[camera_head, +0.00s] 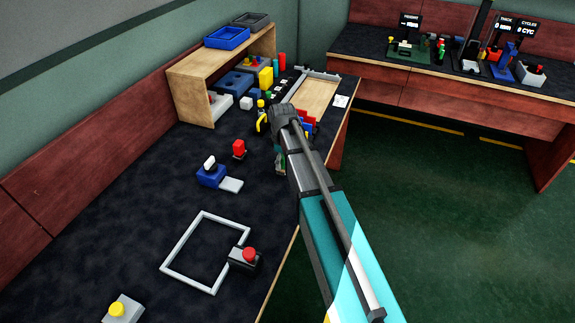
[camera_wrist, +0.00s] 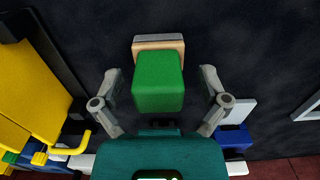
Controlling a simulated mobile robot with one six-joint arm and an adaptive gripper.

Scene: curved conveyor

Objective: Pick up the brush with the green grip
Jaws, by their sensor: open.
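The brush with the green grip (camera_wrist: 158,82) shows in the middle of the wrist view. It has a green block-shaped grip, with a pale wooden part and a grey strip at its far edge. My gripper (camera_wrist: 162,88) is open, with one finger on the left and one on the right of the green grip. Gaps show between the fingers and the grip, and nothing is held. In the head view my gripper (camera_head: 279,160) points down over the dark bench top, partly behind my arm. I cannot make out the brush there.
A wooden shelf (camera_head: 190,97) with blue boxes stands at the back left. A red-topped piece (camera_head: 238,149) and a blue block (camera_head: 211,176) stand left of my gripper. A white square frame (camera_head: 172,252) lies nearer. In the wrist view, a large yellow thing (camera_wrist: 32,85) is close at left.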

